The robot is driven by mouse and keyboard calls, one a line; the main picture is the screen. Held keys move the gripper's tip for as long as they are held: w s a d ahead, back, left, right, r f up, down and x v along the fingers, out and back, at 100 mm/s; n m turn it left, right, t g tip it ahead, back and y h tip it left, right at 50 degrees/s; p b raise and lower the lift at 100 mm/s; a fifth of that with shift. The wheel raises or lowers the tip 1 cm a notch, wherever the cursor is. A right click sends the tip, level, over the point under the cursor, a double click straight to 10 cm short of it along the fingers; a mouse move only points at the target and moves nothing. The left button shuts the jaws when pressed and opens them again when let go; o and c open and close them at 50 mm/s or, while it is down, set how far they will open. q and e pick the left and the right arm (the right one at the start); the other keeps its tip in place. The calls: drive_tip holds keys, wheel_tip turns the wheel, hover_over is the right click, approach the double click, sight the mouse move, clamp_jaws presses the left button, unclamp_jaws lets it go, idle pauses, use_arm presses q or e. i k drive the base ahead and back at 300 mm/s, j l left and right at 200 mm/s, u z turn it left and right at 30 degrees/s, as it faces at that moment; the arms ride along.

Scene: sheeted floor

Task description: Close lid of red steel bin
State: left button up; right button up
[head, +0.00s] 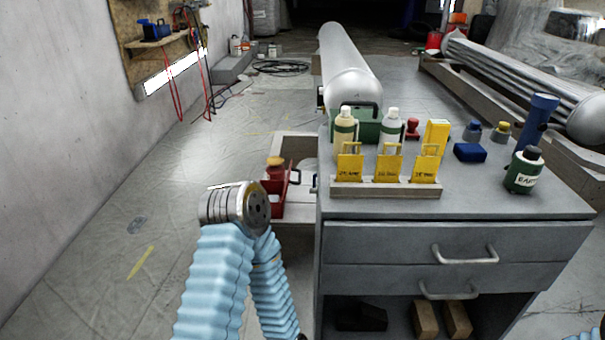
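A red object (277,195), which looks like the red steel bin, stands low beside the left side of the grey cabinet. Something yellow-orange shows at its top. My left arm's metal joint partly hides it, and I cannot tell how its lid sits. My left arm, in a light blue sleeve, rises from the bottom and bends back down in front of the bin. Its gripper is out of the frame. Only a scrap of my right arm's blue sleeve shows at the bottom right corner, and its gripper is out of view.
The grey drawer cabinet (450,240) fills the right, with bottles, yellow tags in a holder (385,190) and a blue box (470,152) on top. A large metal cylinder (345,70) lies behind it. The floor (90,235) to the left is mostly clear up to the wall.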

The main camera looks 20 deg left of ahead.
sight(289, 180)
drive_tip(key=j+z, duration=0.45)
drive_tip(key=j, duration=0.6)
drive_tip(key=j+z, duration=0.45)
drive_tip(key=j, duration=0.55)
drive_tip(key=k, duration=0.05)
